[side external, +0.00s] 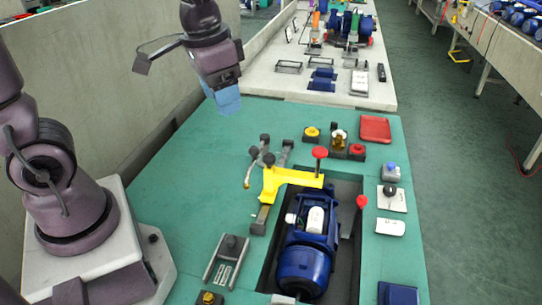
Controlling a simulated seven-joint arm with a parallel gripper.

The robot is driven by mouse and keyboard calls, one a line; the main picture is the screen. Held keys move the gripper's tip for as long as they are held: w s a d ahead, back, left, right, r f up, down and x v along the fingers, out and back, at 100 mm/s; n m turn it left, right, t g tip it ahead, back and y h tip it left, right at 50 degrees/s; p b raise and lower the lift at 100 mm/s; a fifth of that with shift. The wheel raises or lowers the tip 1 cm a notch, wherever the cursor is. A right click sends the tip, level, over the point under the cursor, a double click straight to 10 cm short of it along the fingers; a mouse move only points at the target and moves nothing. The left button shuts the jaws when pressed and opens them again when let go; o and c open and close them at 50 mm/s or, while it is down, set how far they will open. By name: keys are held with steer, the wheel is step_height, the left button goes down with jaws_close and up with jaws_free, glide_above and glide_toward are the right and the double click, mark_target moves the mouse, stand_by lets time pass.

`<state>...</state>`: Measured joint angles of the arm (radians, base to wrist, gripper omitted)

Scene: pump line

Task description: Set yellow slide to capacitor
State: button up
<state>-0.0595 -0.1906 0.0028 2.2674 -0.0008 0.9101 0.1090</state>
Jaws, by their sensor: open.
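The yellow slide (290,181) sits on the green table beside the dark recess, with a red knob (320,153) standing on its right end. A blue motor (305,250) lies in the recess. A white cylinder (315,219) on top of the motor looks like the capacitor. The slide lies above the motor in the picture, apart from the white cylinder. My gripper (229,100) is raised over the far left edge of the table, away from the slide. It is open, with nothing visible in it; its fingertips look light blue and their gap is not clear.
Black-knobbed levers (266,150) stand just behind the slide. A red-knobbed lever (361,203) is right of the motor. A red tray (375,129) and yellow and red buttons (357,149) are at the back. A metal bracket (226,258) lies front left. The left table area is clear.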

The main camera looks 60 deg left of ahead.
mark_target(269, 154)
steer(key=w+a+f+m+g, duration=0.2)
steer(key=w+f+m, duration=0.4)
steer(key=w, duration=0.4)
steer(key=shift+n, duration=0.3)
steer(key=f, duration=1.2)
steer(key=shift+w+a+f, duration=0.15)
steer(key=shift+w+f, duration=0.05)
steer(key=shift+f, duration=0.15)
steer(key=shift+c, duration=0.2)
